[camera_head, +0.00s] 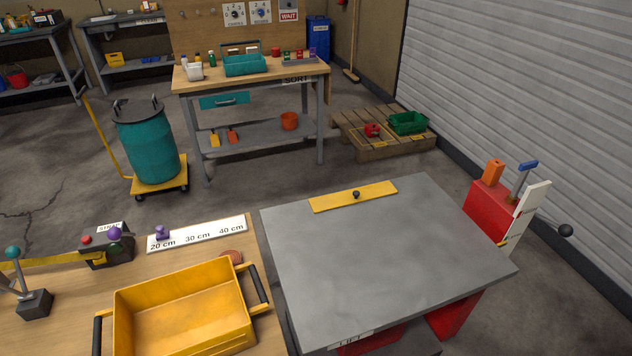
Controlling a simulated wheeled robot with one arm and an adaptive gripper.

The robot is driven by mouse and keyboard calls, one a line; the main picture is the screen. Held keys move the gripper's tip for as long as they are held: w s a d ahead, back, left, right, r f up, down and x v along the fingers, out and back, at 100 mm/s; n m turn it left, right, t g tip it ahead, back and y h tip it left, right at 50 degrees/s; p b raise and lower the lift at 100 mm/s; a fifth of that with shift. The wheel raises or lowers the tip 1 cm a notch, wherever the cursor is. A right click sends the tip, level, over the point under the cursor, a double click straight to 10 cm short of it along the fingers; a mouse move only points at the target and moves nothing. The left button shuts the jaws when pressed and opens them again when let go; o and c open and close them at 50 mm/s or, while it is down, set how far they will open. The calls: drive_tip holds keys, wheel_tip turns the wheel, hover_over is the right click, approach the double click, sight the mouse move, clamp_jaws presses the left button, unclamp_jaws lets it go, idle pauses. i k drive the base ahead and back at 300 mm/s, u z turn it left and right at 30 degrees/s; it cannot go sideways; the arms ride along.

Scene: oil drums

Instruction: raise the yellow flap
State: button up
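The yellow flap (330,201) is a long narrow plate at the far edge of the grey tabletop (375,255) in the head view. It looks to lie flat, about level with the top. A small black knob (356,195) stands near its middle. Nothing covers the flap. My gripper is not in view.
A yellow tray (185,310) with black handles sits on the wooden bench at the lower left. A red box (488,205) with levers stands at the right of the grey top. A teal drum (150,145) on a yellow cart stands behind. The grey top is clear.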

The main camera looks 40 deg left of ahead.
sight(327, 203)
drive_tip(key=u, duration=0.85)
drive_tip(key=i, duration=0.9)
drive_tip(key=u, duration=0.75)
